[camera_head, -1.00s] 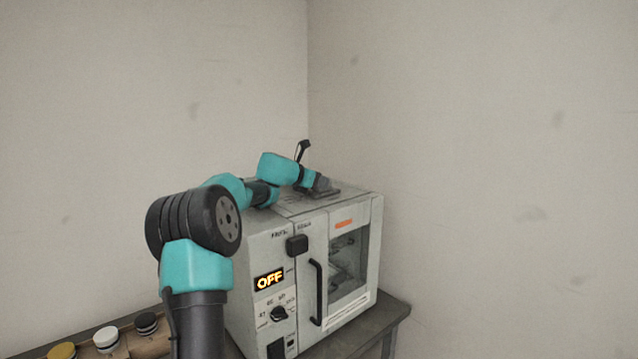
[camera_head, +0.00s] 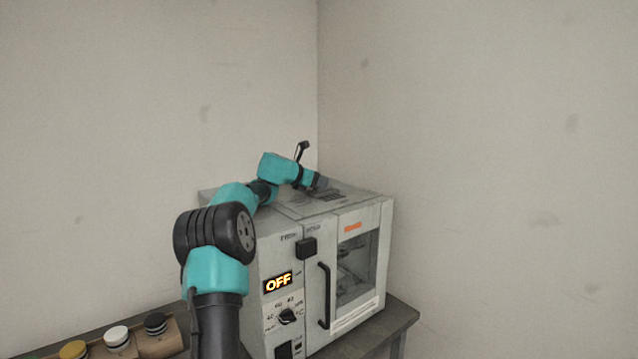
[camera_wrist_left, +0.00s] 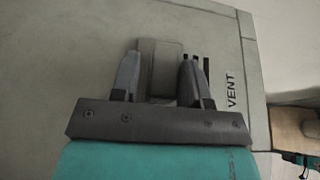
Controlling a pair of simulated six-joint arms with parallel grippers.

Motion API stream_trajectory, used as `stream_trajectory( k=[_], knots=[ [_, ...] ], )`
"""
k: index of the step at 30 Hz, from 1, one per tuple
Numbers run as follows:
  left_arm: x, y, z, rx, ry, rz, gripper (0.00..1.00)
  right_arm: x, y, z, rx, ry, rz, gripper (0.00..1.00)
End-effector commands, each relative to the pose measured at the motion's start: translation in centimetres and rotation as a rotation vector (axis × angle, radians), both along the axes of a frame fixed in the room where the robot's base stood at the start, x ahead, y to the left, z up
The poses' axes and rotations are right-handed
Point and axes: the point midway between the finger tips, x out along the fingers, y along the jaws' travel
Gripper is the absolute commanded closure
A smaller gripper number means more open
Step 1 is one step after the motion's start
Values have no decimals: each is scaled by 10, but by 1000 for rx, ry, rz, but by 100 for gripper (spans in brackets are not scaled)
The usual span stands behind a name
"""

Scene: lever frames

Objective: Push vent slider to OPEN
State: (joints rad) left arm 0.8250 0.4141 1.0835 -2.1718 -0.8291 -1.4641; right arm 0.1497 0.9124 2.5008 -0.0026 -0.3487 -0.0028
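The vent slider, a small grey plate (camera_wrist_left: 166,68), shows in the left wrist view on the flat top of the cabinet. Dark vent slots (camera_wrist_left: 205,68) lie just right of it, partly hidden by a finger, with a VENT label (camera_wrist_left: 233,88) beyond. My left gripper (camera_wrist_left: 158,66) is open, its fingers apart on either side of the plate; contact cannot be told. In the head view my left gripper (camera_head: 321,183) is small, low over the cabinet top (camera_head: 352,200), by the dark vent slots. My right gripper is not in view.
The cabinet front has a lit OFF display (camera_head: 278,283), a knob (camera_head: 287,316), a black door handle (camera_head: 324,295) and a window. It stands on a dark table (camera_head: 398,322) in a room corner. Capped jars (camera_head: 117,336) stand at the lower left.

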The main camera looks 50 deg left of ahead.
Motion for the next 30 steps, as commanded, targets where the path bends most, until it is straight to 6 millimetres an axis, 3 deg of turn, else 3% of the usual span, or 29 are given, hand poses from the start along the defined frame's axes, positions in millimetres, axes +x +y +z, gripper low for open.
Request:
stream_trajectory(
  k=[5,17,30],
  knots=[
    [0,0,-1,-1,1,-2,45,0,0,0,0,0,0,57],
    [-8,-1,3,-1,2,-3,45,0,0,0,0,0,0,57],
    [-77,2,31,0,3,-1,45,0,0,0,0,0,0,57]
  ],
)
